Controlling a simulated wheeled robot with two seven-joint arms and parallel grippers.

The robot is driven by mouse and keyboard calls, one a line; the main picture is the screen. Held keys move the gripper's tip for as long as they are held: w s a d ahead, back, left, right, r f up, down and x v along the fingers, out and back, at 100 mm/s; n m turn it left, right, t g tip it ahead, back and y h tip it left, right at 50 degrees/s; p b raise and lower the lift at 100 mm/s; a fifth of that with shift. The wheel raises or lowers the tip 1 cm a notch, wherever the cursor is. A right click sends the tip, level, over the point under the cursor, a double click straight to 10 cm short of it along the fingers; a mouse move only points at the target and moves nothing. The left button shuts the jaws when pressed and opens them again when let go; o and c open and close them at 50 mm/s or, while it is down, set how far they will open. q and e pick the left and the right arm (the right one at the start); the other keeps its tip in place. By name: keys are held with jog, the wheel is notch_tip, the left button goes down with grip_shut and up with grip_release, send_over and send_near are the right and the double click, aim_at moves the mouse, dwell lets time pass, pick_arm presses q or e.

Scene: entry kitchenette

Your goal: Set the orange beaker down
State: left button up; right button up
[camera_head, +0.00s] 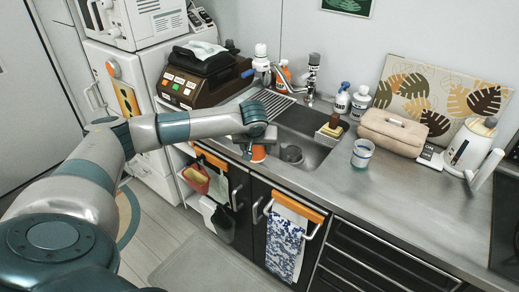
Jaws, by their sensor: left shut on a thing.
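The orange beaker (258,154) shows just below the end of my left arm, close to the counter's front edge by the sink. My left gripper (262,141) points down from above and is shut on the beaker. The wrist hides the fingers and the beaker's upper part. I cannot tell whether the beaker's base touches the counter (346,190). My right gripper is not in view.
The sink (312,152) lies right of the gripper with a dark round thing (292,154) in it.

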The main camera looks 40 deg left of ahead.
pick_arm(q)
jog(key=s+d+r+m+h, duration=0.1)
jog(key=s+d+r+m, duration=0.1)
jog(key=d, duration=0.6)
jog(key=s+d+r+m+h, duration=0.1)
jog(key=s+d+r+m, duration=0.1)
jog(key=s+d+r, duration=0.3)
jog(key=s+d+r+m+t+h, duration=0.1)
jog(key=s+d+r+m, duration=0.1)
jog(key=d, duration=1)
notch_tip(320, 180, up, 2)
jog(key=shift+s+d+r+m, duration=0.15)
jog(key=shift+s+d+m, duration=0.15)
jog(key=shift+s, duration=0.55)
jog(key=shift+d, duration=0.1)
